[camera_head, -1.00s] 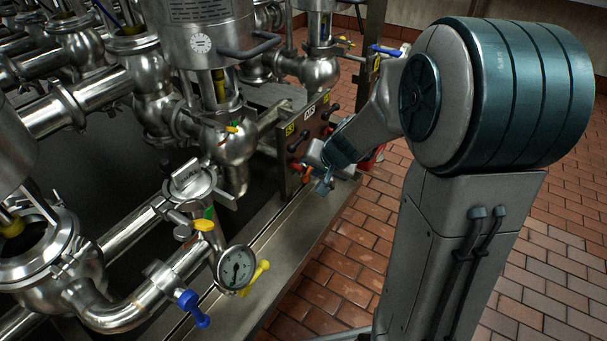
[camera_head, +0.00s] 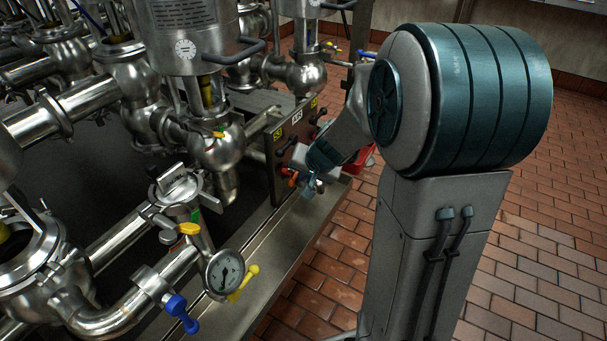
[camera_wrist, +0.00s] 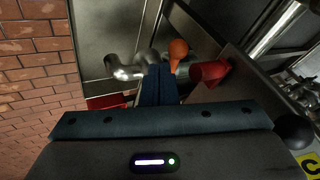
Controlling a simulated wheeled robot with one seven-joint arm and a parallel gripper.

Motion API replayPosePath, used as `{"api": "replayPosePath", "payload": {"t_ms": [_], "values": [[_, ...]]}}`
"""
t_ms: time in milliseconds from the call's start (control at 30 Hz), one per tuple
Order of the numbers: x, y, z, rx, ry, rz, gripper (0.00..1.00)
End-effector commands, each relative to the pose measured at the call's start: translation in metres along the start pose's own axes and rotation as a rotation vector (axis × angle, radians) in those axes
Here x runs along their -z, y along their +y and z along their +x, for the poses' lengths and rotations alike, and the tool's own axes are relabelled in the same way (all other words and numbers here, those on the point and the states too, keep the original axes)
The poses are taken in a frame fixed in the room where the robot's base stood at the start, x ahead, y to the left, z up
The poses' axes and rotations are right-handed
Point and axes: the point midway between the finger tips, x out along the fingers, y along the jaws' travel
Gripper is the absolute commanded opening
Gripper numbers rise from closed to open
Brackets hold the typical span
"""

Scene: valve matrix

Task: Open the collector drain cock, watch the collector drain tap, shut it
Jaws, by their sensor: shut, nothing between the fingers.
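An orange handle (camera_wrist: 178,50) and a red conical part (camera_wrist: 209,72) show in the wrist view beside a bent steel pipe (camera_wrist: 132,67). I cannot tell for certain which is the collector drain cock. In the head view the orange handle (camera_head: 292,179) is small, low at the front of the dark valve panel (camera_head: 284,150). My gripper (camera_wrist: 159,72) is shut and empty, its fingertips close to the orange handle and in front of the pipe. In the head view my gripper (camera_head: 308,186) is partly hidden by my wrist; contact with the handle cannot be told.
A pressure gauge (camera_head: 223,273), a yellow lever (camera_head: 243,284) and a blue handle (camera_head: 181,314) stand at the near left. Steel piping fills the left. A steel ledge (camera_head: 262,262) runs below the panel. The brick floor (camera_head: 530,260) to the right is clear.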

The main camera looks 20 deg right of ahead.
Motion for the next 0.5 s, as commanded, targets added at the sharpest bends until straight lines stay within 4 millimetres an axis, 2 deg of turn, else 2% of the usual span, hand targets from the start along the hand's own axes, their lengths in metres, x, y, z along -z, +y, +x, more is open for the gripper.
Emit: {"api": "replayPosePath", "payload": {"t_ms": [233,300,500], "values": [[0.003,0.029,-0.018,0.001,0.005,-0.001,0.00],[0.006,0.021,-0.045,0.002,0.003,-0.006,0.00],[0.002,0.017,-0.088,0.004,0.000,-0.008,0.00]]}}
